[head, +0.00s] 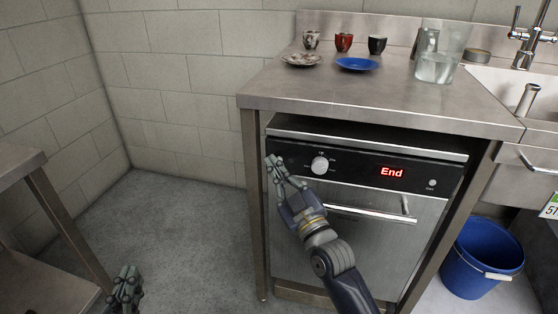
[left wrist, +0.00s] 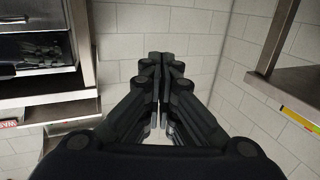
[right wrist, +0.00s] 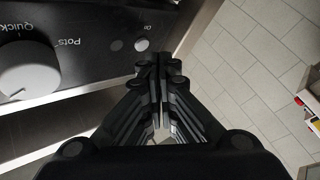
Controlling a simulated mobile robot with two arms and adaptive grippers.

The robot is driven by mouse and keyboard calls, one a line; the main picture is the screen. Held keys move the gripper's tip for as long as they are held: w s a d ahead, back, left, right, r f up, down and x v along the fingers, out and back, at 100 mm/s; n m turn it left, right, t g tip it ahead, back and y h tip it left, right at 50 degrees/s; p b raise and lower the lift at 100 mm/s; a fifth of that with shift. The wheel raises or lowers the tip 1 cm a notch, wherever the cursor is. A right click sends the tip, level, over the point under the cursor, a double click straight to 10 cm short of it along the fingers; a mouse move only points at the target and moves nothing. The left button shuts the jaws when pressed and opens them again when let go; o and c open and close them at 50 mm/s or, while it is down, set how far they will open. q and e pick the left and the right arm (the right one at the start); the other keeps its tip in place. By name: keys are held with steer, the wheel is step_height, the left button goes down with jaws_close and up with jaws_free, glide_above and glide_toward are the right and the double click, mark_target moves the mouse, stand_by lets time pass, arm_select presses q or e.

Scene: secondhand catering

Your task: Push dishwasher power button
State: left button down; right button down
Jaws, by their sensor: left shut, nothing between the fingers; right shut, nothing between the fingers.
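The dishwasher (head: 350,235) stands under the steel counter, door closed, its black control panel showing a lit red "End" display (head: 391,172). In the right wrist view, a small round light button marked "On" (right wrist: 141,45) sits at the panel's end, beside a darker round spot and the grey dial (right wrist: 28,70). My right gripper (head: 273,163) is shut and empty at the panel's left end, covering that button in the head view. Its fingertips (right wrist: 158,62) appear just beside the button; contact cannot be told. My left gripper (head: 128,278) is shut and empty, low at the left, away from the dishwasher.
The counter (head: 290,90) above holds several cups, two plates and a glass pitcher (head: 436,66). A handle bar (head: 370,213) juts from the dishwasher door. A blue bucket (head: 480,262) stands at right. Another steel table (head: 20,165) is at left, with clear floor between.

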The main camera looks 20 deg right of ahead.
arm_select(q)
steer(key=shift+f, duration=0.1)
arm_select(e)
steer(key=shift+w, duration=0.1)
arm_select(q)
steer(key=shift+s+a+f+g, duration=0.15)
steer(key=shift+f+g, duration=0.15)
steer(key=shift+f, duration=0.2)
steer(key=shift+a+f+g, duration=0.1)
steer(key=shift+f+g, duration=0.2)
steer(key=shift+f, duration=0.15)
arm_select(e)
steer(key=shift+w+d, duration=0.25)
steer(key=shift+w+d, duration=0.1)
steer(key=shift+w, duration=0.05)
arm_select(q)
steer(key=shift+f+p, duration=0.1)
steer(key=shift+p, duration=0.25)
steer(key=shift+s+a+f+g+y+p, duration=0.2)
steer(key=shift+s+f+g, duration=0.2)
steer(key=shift+f, duration=0.4)
steer(key=shift+s+a+f+g+y+p, duration=0.15)
steer(key=shift+s+f+g+y, duration=0.1)
steer(key=shift+f+g, duration=0.45)
steer(key=shift+s+a+f+g+y+p, duration=0.15)
steer(key=shift+s+f+g, duration=0.2)
steer(key=shift+f, duration=0.6)
arm_select(e)
steer(key=shift+s+a, duration=0.35)
steer(key=shift+s, duration=0.15)
